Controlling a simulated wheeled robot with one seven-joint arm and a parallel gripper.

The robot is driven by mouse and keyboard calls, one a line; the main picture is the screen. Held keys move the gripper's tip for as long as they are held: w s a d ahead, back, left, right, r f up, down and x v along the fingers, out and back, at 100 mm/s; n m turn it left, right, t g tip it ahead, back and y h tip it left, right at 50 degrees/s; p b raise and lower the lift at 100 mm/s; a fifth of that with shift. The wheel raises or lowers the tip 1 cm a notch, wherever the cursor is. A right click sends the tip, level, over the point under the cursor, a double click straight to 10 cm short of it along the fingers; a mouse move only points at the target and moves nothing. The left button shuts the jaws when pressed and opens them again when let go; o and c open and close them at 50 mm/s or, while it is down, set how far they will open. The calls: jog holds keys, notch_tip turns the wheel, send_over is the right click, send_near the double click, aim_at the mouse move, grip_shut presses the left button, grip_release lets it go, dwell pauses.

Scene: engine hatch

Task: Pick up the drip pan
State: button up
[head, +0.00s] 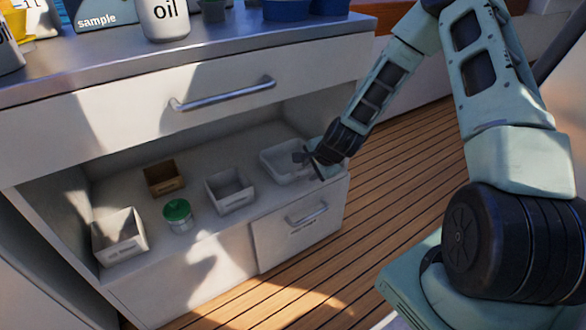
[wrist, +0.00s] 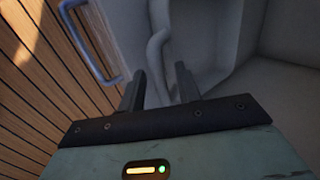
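The drip pan looks to be the shallow white tray (head: 277,167) at the right end of the open shelf. My gripper (head: 308,163) is at its right side in the head view and covers part of that side. In the wrist view my gripper (wrist: 161,72) has its two dark fingers apart. A pale curved rim (wrist: 155,52), which looks like the pan's edge, runs down to the gap between the fingers. I cannot tell whether either finger touches it.
On the shelf stand a white bin (head: 229,200), a brown box (head: 163,180), a green-lidded jar (head: 177,215) and another white bin (head: 120,248). A drawer front with a handle (head: 307,213) is below the pan. The counter (head: 110,63) overhangs the shelf.

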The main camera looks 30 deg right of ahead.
jog(key=shift+w, duration=0.1)
grip_shut()
